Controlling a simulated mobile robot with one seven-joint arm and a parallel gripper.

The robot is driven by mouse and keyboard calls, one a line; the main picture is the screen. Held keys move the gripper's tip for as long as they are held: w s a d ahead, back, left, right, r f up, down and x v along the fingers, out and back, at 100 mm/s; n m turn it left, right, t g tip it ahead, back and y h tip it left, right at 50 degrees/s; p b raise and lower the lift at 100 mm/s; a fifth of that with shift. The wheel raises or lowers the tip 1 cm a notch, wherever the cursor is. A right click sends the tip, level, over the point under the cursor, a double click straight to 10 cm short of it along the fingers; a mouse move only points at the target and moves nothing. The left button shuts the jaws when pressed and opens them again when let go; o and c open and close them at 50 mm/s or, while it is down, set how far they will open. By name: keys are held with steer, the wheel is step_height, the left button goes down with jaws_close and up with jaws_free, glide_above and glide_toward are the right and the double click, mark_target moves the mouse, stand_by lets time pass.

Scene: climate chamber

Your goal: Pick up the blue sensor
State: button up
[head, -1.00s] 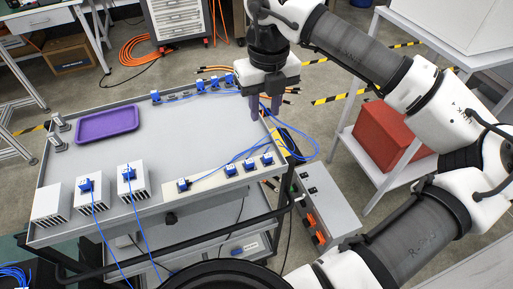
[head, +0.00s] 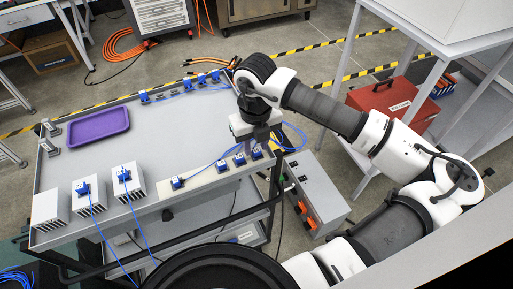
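Several blue sensors sit along a pale strip at the cart's front right, among them a left one (head: 177,183), a middle one (head: 222,165), another (head: 239,158) and the rightmost (head: 256,153). Two more blue sensors sit on finned metal blocks, one on the middle block (head: 83,188) and one on the right block (head: 124,174). Others line the back edge (head: 145,97). My gripper (head: 260,144) points down over the strip's right end, at the rightmost sensor, partly covering it. Contact and finger gap are unclear from this angle.
A purple tray (head: 99,128) lies on the grey cart top (head: 165,135), whose middle is clear. Blue cables loop beside the gripper. A grey box with orange connectors (head: 315,195) stands right of the cart.

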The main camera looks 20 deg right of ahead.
steer(key=shift+f, duration=0.55)
steer(key=c, duration=0.5)
steer(key=shift+c, duration=0.2)
steer(key=shift+r, duration=0.1)
step_height(320, 180, up, 22)
steer(key=shift+b, duration=0.45)
